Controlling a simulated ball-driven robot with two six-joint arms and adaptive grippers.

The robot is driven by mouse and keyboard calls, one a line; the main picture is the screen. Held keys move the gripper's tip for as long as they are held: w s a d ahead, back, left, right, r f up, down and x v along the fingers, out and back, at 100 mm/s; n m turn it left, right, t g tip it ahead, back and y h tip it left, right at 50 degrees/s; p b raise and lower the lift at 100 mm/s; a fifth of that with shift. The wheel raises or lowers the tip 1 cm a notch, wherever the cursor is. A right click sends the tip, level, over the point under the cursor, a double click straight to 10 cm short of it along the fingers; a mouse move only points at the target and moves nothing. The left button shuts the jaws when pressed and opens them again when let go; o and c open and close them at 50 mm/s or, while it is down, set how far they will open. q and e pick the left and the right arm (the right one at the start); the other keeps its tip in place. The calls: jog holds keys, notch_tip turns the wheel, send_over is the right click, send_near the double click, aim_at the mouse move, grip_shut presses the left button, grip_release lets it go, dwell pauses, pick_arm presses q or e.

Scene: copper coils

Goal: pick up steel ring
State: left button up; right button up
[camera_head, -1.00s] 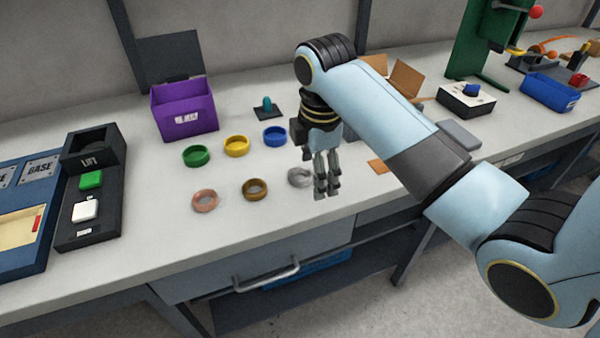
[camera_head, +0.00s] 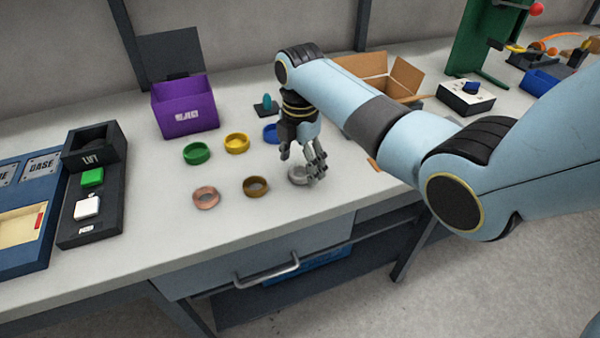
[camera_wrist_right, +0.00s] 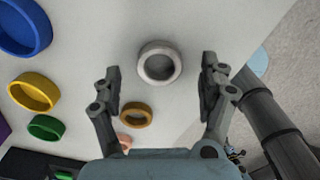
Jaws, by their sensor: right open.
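The steel ring (camera_head: 299,175) is a pale grey ring lying flat near the front of the table, at the right end of the front row of rings. In the right wrist view the steel ring (camera_wrist_right: 159,78) lies ahead of and between the two fingers. My right gripper (camera_head: 312,172) is open and empty, its fingers pointing down above the ring and partly covering it in the head view. The right wrist view shows both fingers of the right gripper (camera_wrist_right: 160,85) spread wide. My left gripper is not in view.
A bronze ring (camera_head: 256,186) and a copper ring (camera_head: 206,198) lie to the left. Green (camera_head: 196,153), yellow (camera_head: 237,143) and blue (camera_head: 270,134) rings lie behind. A purple box (camera_head: 185,108) and a cardboard box (camera_head: 385,75) stand further back. The table's front edge is close.

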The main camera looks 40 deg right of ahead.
jog(key=shift+f, duration=0.85)
jog(key=c, duration=1.4)
jog(key=shift+r, duration=0.1)
